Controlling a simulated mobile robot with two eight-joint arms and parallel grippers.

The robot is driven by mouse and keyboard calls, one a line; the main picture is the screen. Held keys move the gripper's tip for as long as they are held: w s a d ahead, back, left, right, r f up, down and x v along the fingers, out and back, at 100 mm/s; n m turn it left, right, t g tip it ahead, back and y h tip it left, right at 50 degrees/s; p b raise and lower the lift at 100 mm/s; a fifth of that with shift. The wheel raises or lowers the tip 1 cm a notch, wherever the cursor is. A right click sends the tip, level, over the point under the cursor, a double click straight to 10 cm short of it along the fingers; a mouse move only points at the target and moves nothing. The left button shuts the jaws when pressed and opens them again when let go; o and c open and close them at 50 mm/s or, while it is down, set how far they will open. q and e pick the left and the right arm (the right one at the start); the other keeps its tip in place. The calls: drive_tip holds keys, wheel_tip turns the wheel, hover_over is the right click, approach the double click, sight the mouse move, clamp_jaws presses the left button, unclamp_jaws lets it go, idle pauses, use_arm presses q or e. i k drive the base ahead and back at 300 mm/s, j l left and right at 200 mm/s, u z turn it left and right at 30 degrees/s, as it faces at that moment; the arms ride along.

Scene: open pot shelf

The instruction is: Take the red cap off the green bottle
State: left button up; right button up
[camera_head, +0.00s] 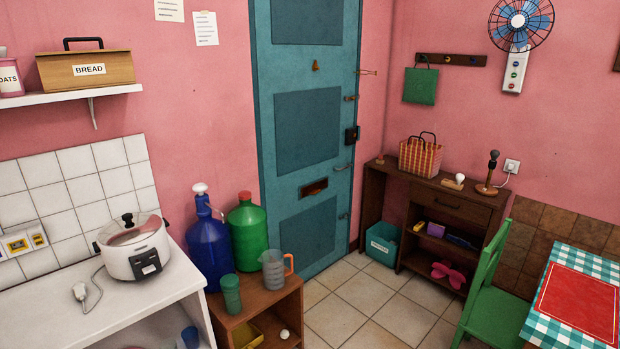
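The green bottle (248,237) is a large jug standing upright at the back of a low wooden cabinet. Its red cap (245,196) sits on its neck at the top. The blue bottle with a white pump top stands close beside it on the left. Neither of my grippers shows in the head view.
The blue bottle (209,250), a green tumbler (231,294) and a grey measuring jug (274,270) crowd the wooden cabinet (284,303). A white counter (60,325) with a rice cooker (135,248) is at left. Tiled floor (365,297) is clear before the teal door (305,140). A green chair (492,300) stands right.

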sight(243, 195)
drive_tip(key=i+u, duration=0.3)
drive_tip(key=i+l+u, duration=0.35)
drive_tip(key=i, duration=0.15)
drive_tip(key=i+l+u, duration=0.15)
drive_tip(key=i+u, duration=0.15)
drive_tip(key=i+l+u, duration=0.2)
drive_tip(key=u, duration=0.15)
drive_tip(key=i+l+u, duration=0.35)
drive_tip(key=l+u, duration=0.3)
drive_tip(key=i+j, duration=0.05)
